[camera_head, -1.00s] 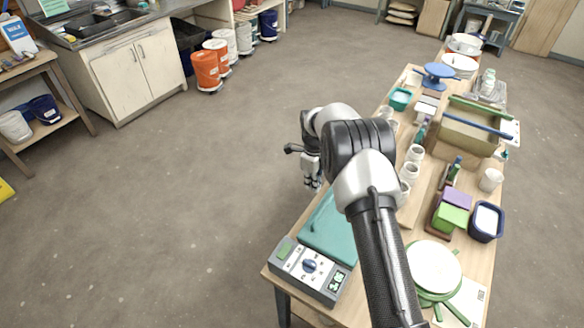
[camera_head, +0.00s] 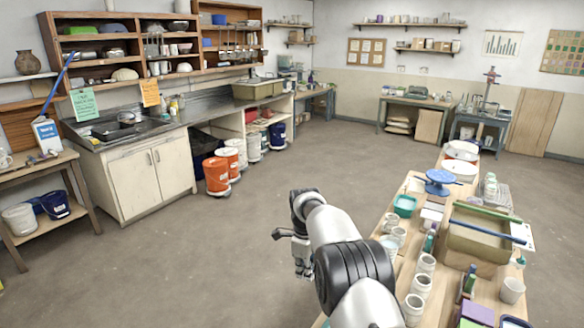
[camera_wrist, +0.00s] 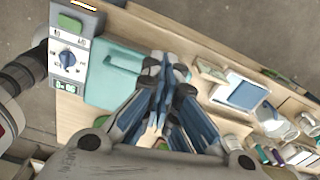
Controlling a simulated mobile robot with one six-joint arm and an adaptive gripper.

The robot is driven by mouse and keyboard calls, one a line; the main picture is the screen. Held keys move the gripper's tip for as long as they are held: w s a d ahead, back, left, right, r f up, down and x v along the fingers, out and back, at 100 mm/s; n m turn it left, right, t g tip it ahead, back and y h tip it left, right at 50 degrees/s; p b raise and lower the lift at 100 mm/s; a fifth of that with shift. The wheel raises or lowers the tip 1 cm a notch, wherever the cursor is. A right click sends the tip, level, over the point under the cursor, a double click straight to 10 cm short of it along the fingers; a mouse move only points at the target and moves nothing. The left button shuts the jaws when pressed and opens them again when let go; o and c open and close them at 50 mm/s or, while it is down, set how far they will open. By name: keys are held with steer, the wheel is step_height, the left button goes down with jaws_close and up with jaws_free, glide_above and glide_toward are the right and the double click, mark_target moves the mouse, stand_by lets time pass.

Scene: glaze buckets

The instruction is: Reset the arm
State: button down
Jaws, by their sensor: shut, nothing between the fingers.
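My gripper (camera_head: 299,268) hangs over the floor just left of the worktable (camera_head: 404,255) in the head view, at the end of my bent arm. In the wrist view my gripper (camera_wrist: 165,72) has its fingers together with nothing between them. Behind the fingers, the wrist view shows the worktable with a teal-topped scale (camera_wrist: 108,78), its dial panel (camera_wrist: 70,62) and a blue-and-white tray (camera_wrist: 240,95). I cannot tell from these views how far the fingertips are above the table.
The table holds pale jars (camera_head: 420,285), a blue banding wheel (camera_head: 440,180), a teal bowl (camera_head: 404,205) and a cardboard box (camera_head: 478,238). Orange (camera_head: 216,175) and other buckets stand by the sink counter (camera_head: 150,170). The floor left of the table is clear.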

steer(key=s+d+r+n+t+b, duration=0.1)
steer(key=s+d+r+n+b, duration=0.2)
steer(key=s+r+n, duration=0.45)
steer(key=s+d+r+n+t+b, duration=0.1)
steer(key=s+d+r+n+b, duration=0.25)
steer(key=s+r, duration=0.7)
steer(key=s+d+f+n+t+b, duration=0.1)
steer(key=s+n, duration=0.3)
steer(key=s, duration=0.4)
steer(key=s+d+f+n+b, duration=0.1)
steer(key=s+f+n, duration=0.3)
steer(key=s, duration=0.5)
steer(key=s+d+f+n+t+b, duration=0.1)
steer(key=s+f+n+b, duration=0.1)
steer(key=s, duration=0.7)
steer(key=shift+d+f+n+t, duration=0.15)
steer(key=shift+f+n+t, duration=0.2)
steer(key=shift+n, duration=0.55)
